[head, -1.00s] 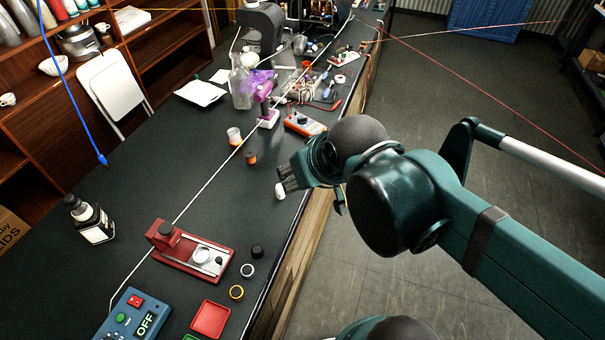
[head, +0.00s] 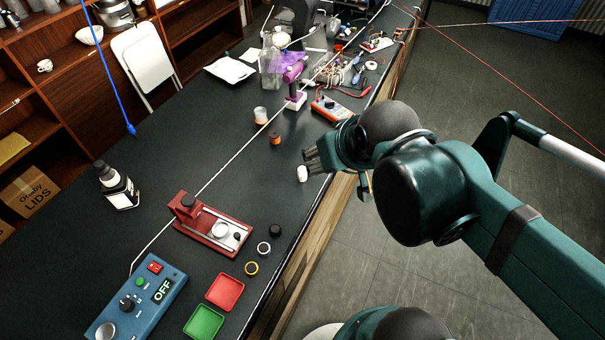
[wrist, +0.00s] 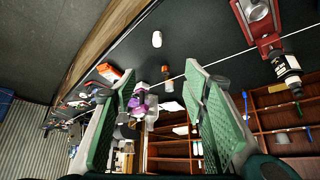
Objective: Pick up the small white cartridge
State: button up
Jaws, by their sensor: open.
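The small white cartridge (head: 302,174) lies on the dark bench top near its right edge in the head view. In the wrist view the cartridge (wrist: 157,39) shows beyond the fingers, at upper middle. My gripper (head: 312,160) is at the bench edge, right next to the cartridge in the head view. Its two green-lined fingers (wrist: 160,85) stand wide apart in the wrist view with nothing held between them. I cannot tell from the head view how high the fingers are above the bench.
An orange multimeter (head: 331,109) lies behind my gripper. A small orange-brown jar (head: 275,138) stands left of it. A red fixture (head: 211,227), rings, red tray (head: 225,291), green tray (head: 204,321) and blue control box (head: 136,300) are nearer. Bare bench lies left of the cartridge.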

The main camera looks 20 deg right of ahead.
jog(key=shift+c, duration=1.1)
jog(key=shift+w, duration=0.1)
jog(key=n+g+h+b, duration=0.2)
jog(key=n+g, duration=0.5)
jog(key=n, duration=1.4)
send_over(299, 172)
jog(key=shift+d+f, duration=0.1)
jog(key=shift+f, duration=10.65)
